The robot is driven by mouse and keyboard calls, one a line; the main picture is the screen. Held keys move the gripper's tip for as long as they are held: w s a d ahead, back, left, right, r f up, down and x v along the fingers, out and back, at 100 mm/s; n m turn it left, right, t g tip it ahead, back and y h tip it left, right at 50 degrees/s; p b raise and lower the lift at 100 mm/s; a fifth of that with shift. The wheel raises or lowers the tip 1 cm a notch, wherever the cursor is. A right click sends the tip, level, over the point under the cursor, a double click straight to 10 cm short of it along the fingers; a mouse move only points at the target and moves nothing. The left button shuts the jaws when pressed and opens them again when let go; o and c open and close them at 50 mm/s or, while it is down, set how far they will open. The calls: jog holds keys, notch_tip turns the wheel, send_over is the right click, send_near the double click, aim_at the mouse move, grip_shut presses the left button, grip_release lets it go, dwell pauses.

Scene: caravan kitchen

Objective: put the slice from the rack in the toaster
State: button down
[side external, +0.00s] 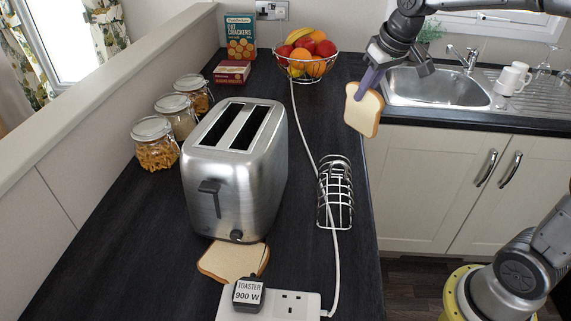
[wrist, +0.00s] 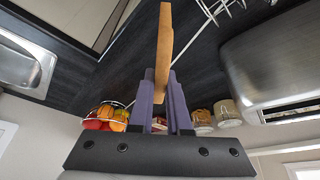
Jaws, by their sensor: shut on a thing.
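My gripper (side external: 370,80) is shut on a slice of bread (side external: 364,112). It holds the slice up in the air, above the front edge of the worktop near the sink. In the wrist view the slice (wrist: 163,50) shows edge-on between the two purple fingers (wrist: 162,100). The steel toaster (side external: 232,165) stands on the worktop to the left, with two dark open slots on top. Its side (wrist: 275,60) also shows at the right of the wrist view. The wire rack (side external: 336,192) stands right of the toaster and looks empty.
Another bread slice (side external: 232,262) lies flat at the toaster's near end. A plug (side external: 247,293) sits in a socket strip (side external: 290,303), and a white cable (side external: 306,140) runs past the rack. A fruit bowl (side external: 307,66), jars (side external: 155,142) and the sink (side external: 437,88) stand around.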

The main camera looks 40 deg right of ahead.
jog(key=r+m+h, duration=0.1)
jog(key=r+m, duration=0.1)
jog(key=r, duration=0.1)
jog(key=r+m, duration=0.2)
jog(key=shift+d+r+m+g+h, duration=0.2)
jog(key=shift+r+m+g+h, duration=0.1)
jog(key=shift+r+m+h, duration=0.1)
jog(key=w+a+r+m+g+h, duration=0.1)
jog(key=w+a+r+m, duration=0.2)
jog(key=a+r+m, duration=0.15)
jog(key=r, duration=0.2)
send_over(241, 145)
jog(key=d, duration=0.3)
notch_tip(241, 145, down, 10)
jog(key=shift+a+r, duration=0.15)
jog(key=c, duration=0.9)
grip_release()
